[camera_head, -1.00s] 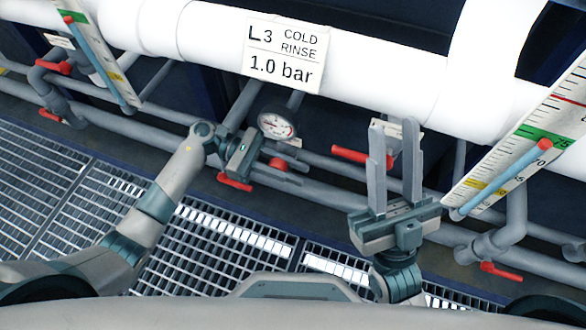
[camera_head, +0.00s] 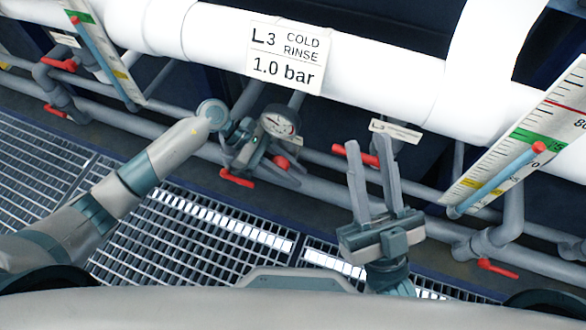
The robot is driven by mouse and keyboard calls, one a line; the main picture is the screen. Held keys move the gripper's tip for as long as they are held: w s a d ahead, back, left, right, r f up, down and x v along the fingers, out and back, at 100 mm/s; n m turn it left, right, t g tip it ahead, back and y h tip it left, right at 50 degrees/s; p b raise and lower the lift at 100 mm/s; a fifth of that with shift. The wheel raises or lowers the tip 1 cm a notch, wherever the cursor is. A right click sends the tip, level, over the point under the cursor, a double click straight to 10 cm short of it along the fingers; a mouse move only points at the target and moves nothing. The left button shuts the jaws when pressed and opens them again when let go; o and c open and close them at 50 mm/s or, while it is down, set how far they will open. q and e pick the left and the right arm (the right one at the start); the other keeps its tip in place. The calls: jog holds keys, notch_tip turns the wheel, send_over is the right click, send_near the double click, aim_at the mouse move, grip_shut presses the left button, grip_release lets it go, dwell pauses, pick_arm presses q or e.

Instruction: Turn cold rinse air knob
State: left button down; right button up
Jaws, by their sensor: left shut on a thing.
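A white sign reading "L3 COLD RINSE 1.0 bar" (camera_head: 286,58) is on the thick white pipe. Below it is a round pressure gauge (camera_head: 279,121) with a white dial. Just under the gauge is a red knob (camera_head: 281,162), partly covered by my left gripper (camera_head: 285,171). The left gripper comes in from the left and is shut on the red knob; its fingers are dark and partly overlap it. My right gripper (camera_head: 367,145) points upward, open and empty, in front of a red valve handle (camera_head: 355,153). I cannot tell whether it touches anything.
Grey pipes run across behind the grippers, with red lever handles at left (camera_head: 58,65), below the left gripper (camera_head: 237,178) and at lower right (camera_head: 497,268). Scaled level gauges stand at left (camera_head: 105,60) and right (camera_head: 520,140). Metal floor grating (camera_head: 190,235) lies below.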

pick_arm(q)
jog(key=c, duration=1.8)
grip_release()
pick_arm(e)
jog(key=shift+r, duration=0.15)
